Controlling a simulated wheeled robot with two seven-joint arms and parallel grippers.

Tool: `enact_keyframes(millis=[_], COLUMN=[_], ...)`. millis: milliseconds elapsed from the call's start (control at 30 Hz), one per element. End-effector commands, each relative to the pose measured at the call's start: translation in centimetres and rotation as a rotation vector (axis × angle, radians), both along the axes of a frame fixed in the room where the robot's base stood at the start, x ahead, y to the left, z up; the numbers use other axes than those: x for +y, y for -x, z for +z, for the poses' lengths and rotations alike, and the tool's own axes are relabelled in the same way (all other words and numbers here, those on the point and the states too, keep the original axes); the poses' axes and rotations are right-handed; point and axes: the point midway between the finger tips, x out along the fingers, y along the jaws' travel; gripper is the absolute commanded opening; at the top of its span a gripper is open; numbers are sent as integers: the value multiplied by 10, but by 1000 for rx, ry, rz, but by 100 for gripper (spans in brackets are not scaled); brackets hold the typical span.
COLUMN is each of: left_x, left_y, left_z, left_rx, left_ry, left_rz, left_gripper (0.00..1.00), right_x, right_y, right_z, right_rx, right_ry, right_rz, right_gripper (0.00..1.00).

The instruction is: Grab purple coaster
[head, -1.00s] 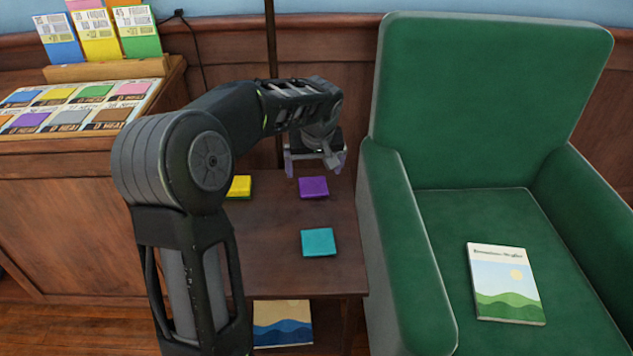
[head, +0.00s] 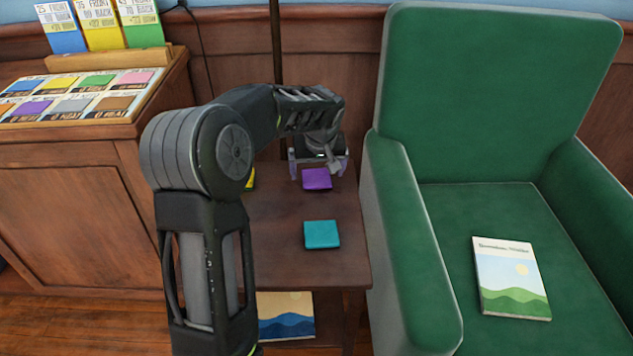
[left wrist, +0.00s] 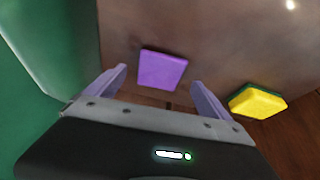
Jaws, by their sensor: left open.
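The purple coaster (head: 317,179) lies flat on a small dark wood side table (head: 290,262), toward its back. It also shows in the left wrist view (left wrist: 162,69), just beyond and between my fingers. My left gripper (head: 319,172) is open and empty, with its two purple fingers pointing down above the coaster. In the left wrist view the fingers (left wrist: 158,84) are spread wider than the coaster and do not appear to touch it. My right gripper is not in view.
A teal coaster (head: 321,235) lies nearer on the table. A yellow coaster (left wrist: 257,101), with green beneath it, lies to one side, mostly hidden by my arm in the head view. A green armchair (head: 413,262) with a book (head: 511,280) stands close on the right. A wood cabinet (head: 70,208) stands left.

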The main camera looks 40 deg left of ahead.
Motion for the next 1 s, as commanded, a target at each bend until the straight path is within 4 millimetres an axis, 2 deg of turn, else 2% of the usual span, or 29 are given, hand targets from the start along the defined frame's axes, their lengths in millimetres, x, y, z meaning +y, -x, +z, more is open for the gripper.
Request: enact_keyframes(millis=[33, 167, 767, 1000], left_x=[2, 6, 6, 6], left_y=[-2, -6, -6, -6], left_z=[-11, -21, -21, -21], left_rx=[2, 0, -1, -1], left_ry=[1, 0, 0, 0], left_rz=[0, 0, 0, 0], left_gripper=[93, 93, 93, 76], right_x=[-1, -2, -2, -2], right_y=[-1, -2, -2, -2], right_z=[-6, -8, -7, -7], right_rx=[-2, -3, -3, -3], right_ry=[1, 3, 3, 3], right_rz=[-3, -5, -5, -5], right_gripper=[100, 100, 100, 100])
